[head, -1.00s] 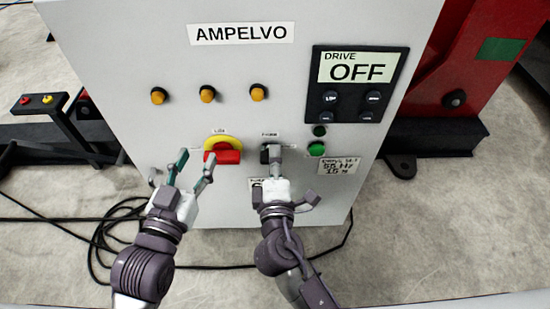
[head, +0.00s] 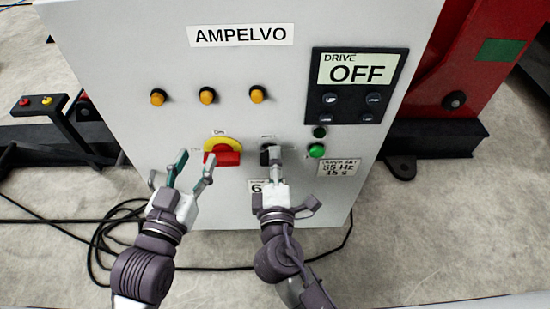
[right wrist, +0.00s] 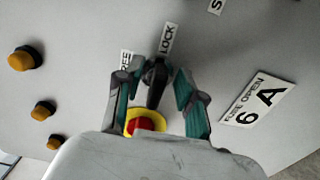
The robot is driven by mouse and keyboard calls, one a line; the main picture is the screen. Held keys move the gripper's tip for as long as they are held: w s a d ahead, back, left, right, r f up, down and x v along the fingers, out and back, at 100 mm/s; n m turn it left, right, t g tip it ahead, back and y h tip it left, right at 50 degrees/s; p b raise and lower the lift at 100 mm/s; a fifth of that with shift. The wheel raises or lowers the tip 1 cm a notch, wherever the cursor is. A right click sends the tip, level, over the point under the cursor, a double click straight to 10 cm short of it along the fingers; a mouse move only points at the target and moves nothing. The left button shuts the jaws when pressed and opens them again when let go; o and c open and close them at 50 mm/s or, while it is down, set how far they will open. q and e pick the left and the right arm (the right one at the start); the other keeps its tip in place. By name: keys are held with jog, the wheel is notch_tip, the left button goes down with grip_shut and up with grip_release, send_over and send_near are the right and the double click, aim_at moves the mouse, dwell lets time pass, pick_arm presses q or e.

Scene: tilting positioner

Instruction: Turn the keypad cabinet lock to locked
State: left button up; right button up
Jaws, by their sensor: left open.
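The lock is a black knob (right wrist: 155,78) on the grey cabinet front, with a LOCK label (right wrist: 167,38) and a FREE label (right wrist: 126,60) beside it in the right wrist view. I cannot tell for certain which label the knob points to. My right gripper (head: 274,155) is at the knob and partly hides it in the head view. In the right wrist view its fingers (right wrist: 157,82) stand on both sides of the knob, with gaps visible. My left gripper (head: 180,168) is open and empty, in front of the red and yellow switch.
The red and yellow switch (head: 222,152) sits left of the lock. Amber lamps (head: 207,96) and a drive display reading OFF (head: 357,70) are above. A green button (head: 316,151) is close on the right. Black cables (head: 110,230) lie on the floor.

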jog(key=s, duration=1.1)
